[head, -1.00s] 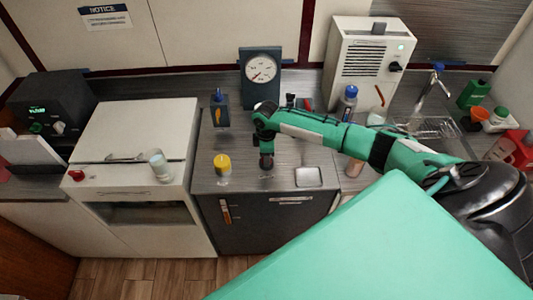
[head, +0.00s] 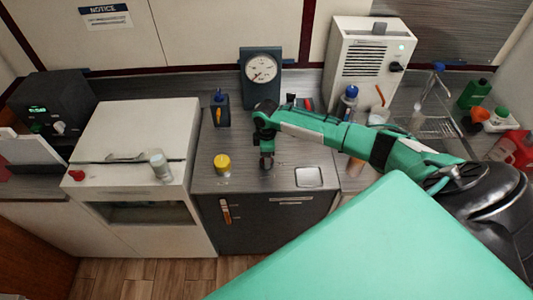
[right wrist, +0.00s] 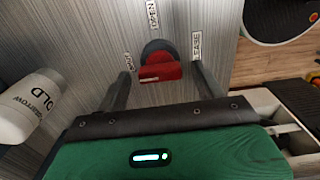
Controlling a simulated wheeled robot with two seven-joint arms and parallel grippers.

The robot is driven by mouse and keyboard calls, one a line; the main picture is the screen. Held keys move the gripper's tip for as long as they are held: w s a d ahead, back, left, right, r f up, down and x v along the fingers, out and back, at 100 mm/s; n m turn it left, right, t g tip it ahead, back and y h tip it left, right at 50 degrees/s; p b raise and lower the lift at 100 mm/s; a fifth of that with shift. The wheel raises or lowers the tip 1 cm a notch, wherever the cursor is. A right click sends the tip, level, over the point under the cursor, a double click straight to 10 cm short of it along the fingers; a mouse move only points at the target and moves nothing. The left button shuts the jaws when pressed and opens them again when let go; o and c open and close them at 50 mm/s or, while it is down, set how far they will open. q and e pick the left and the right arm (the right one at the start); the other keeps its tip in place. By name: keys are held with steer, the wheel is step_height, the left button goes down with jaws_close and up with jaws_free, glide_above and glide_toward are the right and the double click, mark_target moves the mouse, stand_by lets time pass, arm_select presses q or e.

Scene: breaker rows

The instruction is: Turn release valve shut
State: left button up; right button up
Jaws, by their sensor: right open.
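The release valve has a red handle (right wrist: 160,72) on a dark round base, set in a grey brushed surface. Labels stand around it; the top one (right wrist: 153,15) reads OPEN, and the left (right wrist: 128,62) and right (right wrist: 196,45) ones are hard to read. The handle lies crosswise, roughly level in the right wrist view. My right gripper (right wrist: 162,76) is open, with one finger on each side of the handle and visible gaps between. In the head view my right gripper (head: 267,163) points down at the counter, and the valve cannot be made out. My left gripper is not in view.
A yellow-capped item (head: 222,164) stands left of my right gripper, and a shallow square tray (head: 309,177) lies right of it. A white lettered cylinder (right wrist: 32,108) is close to my left finger.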

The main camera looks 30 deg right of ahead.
step_height(320, 180, up, 14)
steer(key=b, duration=0.3)
steer(key=shift+f+b, duration=0.2)
steer(key=shift+b, duration=0.2)
